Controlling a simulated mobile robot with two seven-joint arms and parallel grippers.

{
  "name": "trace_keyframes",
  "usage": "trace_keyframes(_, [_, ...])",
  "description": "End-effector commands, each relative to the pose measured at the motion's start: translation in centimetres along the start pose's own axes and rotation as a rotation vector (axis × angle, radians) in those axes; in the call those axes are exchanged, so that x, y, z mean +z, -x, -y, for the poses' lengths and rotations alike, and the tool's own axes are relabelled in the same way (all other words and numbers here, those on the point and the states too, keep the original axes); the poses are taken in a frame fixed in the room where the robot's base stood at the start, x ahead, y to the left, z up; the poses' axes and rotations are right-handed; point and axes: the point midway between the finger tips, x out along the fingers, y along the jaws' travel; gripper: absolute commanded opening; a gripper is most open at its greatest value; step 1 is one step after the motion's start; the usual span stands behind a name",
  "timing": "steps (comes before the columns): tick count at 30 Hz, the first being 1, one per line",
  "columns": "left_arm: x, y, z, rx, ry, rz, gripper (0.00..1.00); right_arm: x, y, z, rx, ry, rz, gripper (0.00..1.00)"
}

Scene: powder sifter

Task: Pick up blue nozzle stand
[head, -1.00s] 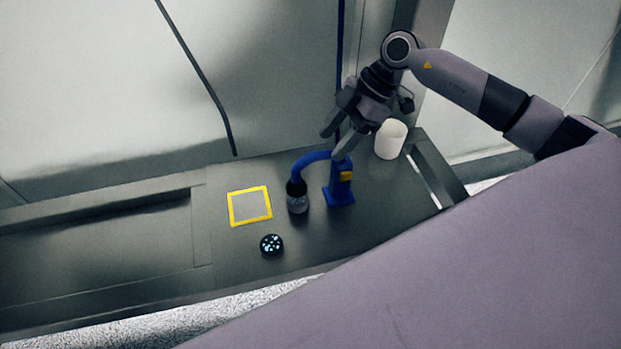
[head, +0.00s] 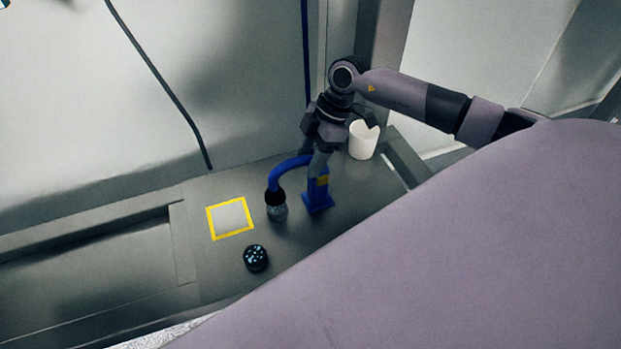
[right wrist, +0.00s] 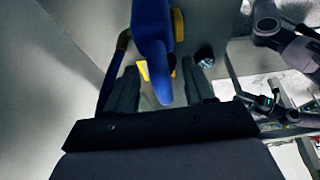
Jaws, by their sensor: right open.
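The blue nozzle stand (head: 318,197) stands upright on the grey bench, with a yellow part on its post. Its curved blue tube (head: 284,172) reaches left to a black-collared nozzle over a small clear jar (head: 277,212). My right gripper (head: 311,157) is open and points down at the top of the stand's post. In the right wrist view the blue stand (right wrist: 150,35) lies between the two open fingers, with gaps on both sides; I see no firm contact. My left gripper is not in view.
A white cup (head: 363,141) stands just behind and right of the stand. A yellow-framed square (head: 210,222) lies to the left. A round black item with pale spots (head: 256,258) sits in front. The bench's left part is clear. A wall rises behind.

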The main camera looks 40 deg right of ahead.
Motion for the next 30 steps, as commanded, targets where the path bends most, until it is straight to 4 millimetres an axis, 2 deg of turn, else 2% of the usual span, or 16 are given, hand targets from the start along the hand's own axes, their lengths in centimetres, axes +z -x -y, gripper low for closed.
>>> trace_keyframes(1, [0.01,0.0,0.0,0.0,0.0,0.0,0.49,-0.01,0.01,0.0,0.0,0.0,0.0,0.53])
trace_keyframes(6, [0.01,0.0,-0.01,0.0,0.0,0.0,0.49,-0.02,0.04,-0.01,0.0,0.0,-0.001,0.0])
trace_keyframes(30, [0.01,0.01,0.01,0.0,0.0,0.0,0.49,-0.06,0.12,-0.05,0.002,0.0,-0.002,0.0])
